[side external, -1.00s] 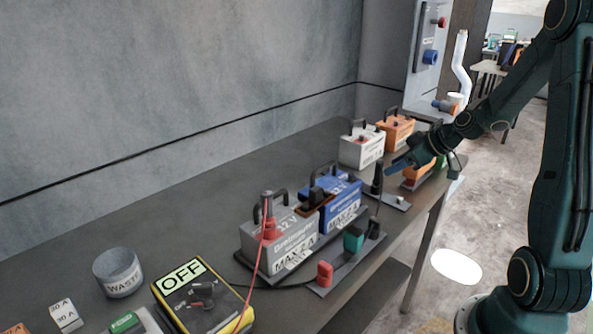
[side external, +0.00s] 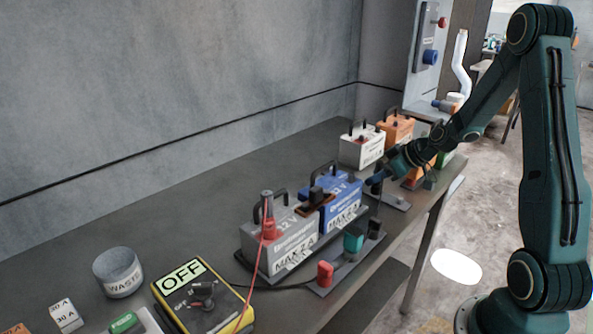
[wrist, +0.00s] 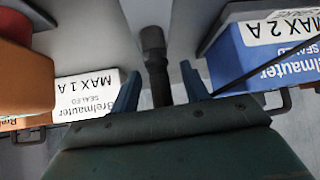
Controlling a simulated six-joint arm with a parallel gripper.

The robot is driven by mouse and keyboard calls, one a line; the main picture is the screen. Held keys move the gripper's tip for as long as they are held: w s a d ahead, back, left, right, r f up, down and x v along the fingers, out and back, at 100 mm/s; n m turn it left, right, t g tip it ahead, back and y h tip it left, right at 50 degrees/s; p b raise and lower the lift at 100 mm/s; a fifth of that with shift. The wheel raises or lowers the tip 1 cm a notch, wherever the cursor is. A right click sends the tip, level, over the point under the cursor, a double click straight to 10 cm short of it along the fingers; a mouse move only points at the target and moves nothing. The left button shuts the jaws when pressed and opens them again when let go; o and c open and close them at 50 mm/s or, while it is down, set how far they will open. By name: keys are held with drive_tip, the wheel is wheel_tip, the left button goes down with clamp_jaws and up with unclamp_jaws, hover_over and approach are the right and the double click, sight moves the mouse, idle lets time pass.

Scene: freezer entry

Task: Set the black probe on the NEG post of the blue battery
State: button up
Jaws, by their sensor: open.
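The black probe (wrist: 153,60) stands between my gripper's two blue fingers in the wrist view, with gaps on both sides. My gripper (wrist: 160,85) is open around it and does not appear to touch it. In the side view my gripper (side external: 376,180) is at the probe's upper part and hides most of it. The blue battery (side external: 342,208) stands to the left of my gripper, next to a grey battery (side external: 280,245). It also shows at the right in the wrist view (wrist: 240,65). I cannot make out which of its posts is NEG.
A red probe (side external: 268,218) stands on the grey battery. A meter reading OFF (side external: 200,300) lies in front. A rail with red and green blocks (side external: 345,268) runs along the table edge. White (side external: 360,150) and orange (side external: 397,128) batteries stand behind.

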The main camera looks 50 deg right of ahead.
drive_tip(key=shift+x, duration=1)
clamp_jaws()
